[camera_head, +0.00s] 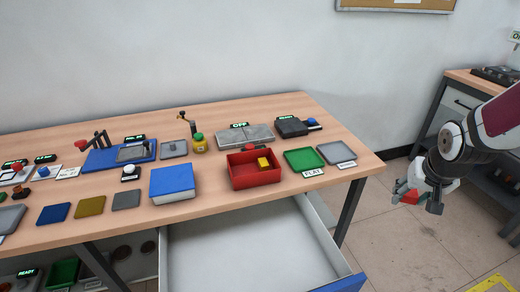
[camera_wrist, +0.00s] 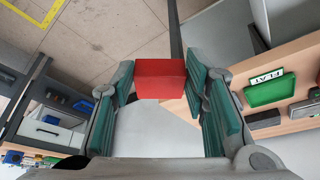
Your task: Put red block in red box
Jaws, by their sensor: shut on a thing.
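The red block (camera_wrist: 161,79) sits between the fingers of my gripper (camera_wrist: 160,95) in the wrist view. My gripper is shut on it. In the head view my gripper (camera_head: 420,200) is at the right, out beyond the table's right end over the floor, with a red part of the block (camera_head: 410,196) showing. The red box (camera_head: 254,180) stands open on the table, to the left of my gripper. A yellow block (camera_head: 263,162) lies inside the red box.
A green tray (camera_head: 304,159) marked FLAT and a grey tray (camera_head: 337,153) lie right of the red box. A blue box (camera_head: 172,183) is at its left. A drawer (camera_head: 250,245) stands open below the table (camera_head: 350,145). A second bench (camera_head: 470,80) is at the far right.

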